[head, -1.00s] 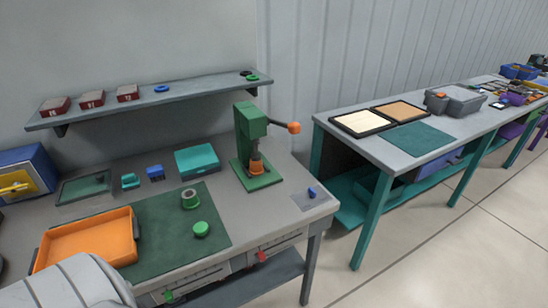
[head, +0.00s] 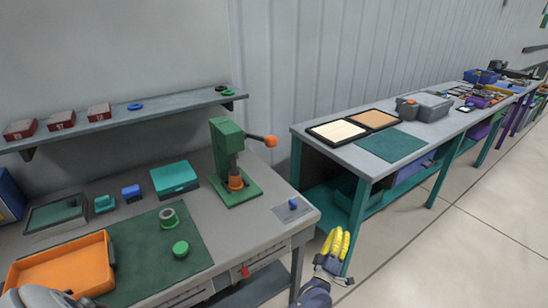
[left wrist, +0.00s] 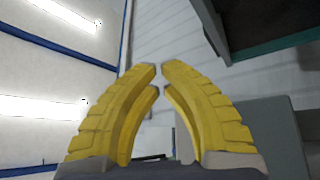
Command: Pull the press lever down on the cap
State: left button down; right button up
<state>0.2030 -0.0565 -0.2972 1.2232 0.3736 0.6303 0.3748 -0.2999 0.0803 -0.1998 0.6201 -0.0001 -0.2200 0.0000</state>
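The green press (head: 224,148) stands upright at the right end of the workbench. Its dark lever (head: 254,136) sticks out to the right, near horizontal, and ends in an orange knob (head: 271,141). An orange round piece (head: 236,183) sits under the ram on the green base; I cannot tell whether it is the cap. My left gripper (head: 340,235), with yellow fingers, is in front of the bench's right end, below and right of the knob and apart from it. In the left wrist view its fingers (left wrist: 160,68) hold nothing, with a narrow gap between the tips. My right gripper is not in view.
An orange tray (head: 62,265), a green round piece (head: 181,249) and a ring-shaped part (head: 168,218) are on or by the green mat. A teal box (head: 175,178) stands left of the press. A wall shelf (head: 120,120) runs behind. A second table (head: 345,150) stands to the right.

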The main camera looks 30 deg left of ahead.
pick_arm(q)
jog(key=s+a+r+n+y, duration=0.1)
jog(key=a+r+n+y, duration=0.2)
jog(key=r+n+y, duration=0.5)
jog(key=s+a+r+n+y, duration=0.2)
jog(key=a+r+n+y, duration=0.25)
jog(key=r+n, duration=0.55)
jog(key=s+a+n+g+y, duration=0.6)
jog(key=a+n+g+y, duration=0.3)
jog(key=n, duration=0.9)
jog(key=w+a+r+g, duration=0.1)
jog(key=w+a+r, duration=0.3)
jog(key=a+r, duration=0.3)
jog(key=shift+w+r, duration=0.4)
jog(key=shift+r, duration=0.6)
